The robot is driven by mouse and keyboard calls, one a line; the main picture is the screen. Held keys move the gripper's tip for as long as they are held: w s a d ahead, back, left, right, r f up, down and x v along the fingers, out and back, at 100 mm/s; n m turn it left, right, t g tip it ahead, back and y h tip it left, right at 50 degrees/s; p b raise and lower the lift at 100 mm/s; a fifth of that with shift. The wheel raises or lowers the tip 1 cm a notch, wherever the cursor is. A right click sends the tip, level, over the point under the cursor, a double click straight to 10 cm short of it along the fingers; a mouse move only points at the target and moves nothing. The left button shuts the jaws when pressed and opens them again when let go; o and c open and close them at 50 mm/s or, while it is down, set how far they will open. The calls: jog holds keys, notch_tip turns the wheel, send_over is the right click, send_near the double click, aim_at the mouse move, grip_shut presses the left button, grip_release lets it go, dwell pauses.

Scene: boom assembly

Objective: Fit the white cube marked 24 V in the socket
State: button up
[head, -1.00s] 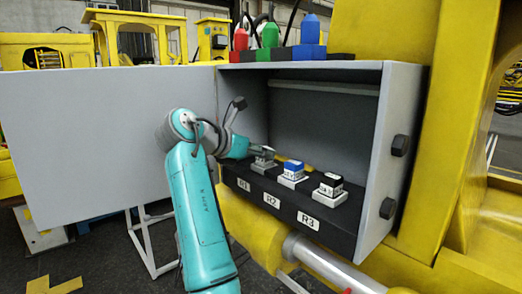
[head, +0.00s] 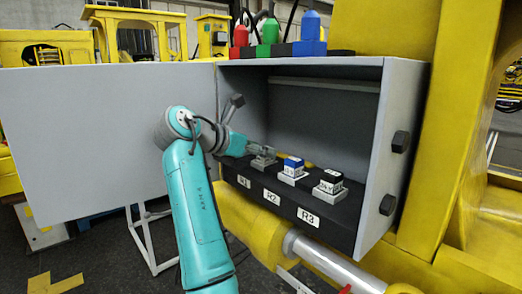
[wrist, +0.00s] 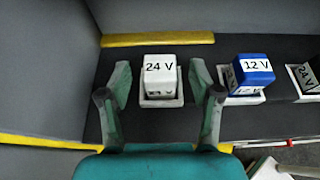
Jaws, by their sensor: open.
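The white cube marked 24 V (wrist: 165,70) sits in the leftmost socket (wrist: 162,101), its label facing up in the wrist view. The socket (head: 262,163) stands above the R1 label in the head view, where my fingers largely hide the cube. My gripper (wrist: 160,88) is open. One finger is on each side of the cube, with visible gaps between fingers and cube. In the head view my gripper (head: 257,149) is at the R1 position. I cannot tell how deep the cube sits.
A blue cube marked 12 V (wrist: 253,67) sits in the R2 socket, close to my right finger. A black cube marked 24 V (head: 331,178) sits at R3. The grey cabinet walls (head: 384,150) and open door (head: 110,140) enclose the area.

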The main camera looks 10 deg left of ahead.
jog(key=v, duration=1.1)
jog(key=shift+s+a, duration=0.15)
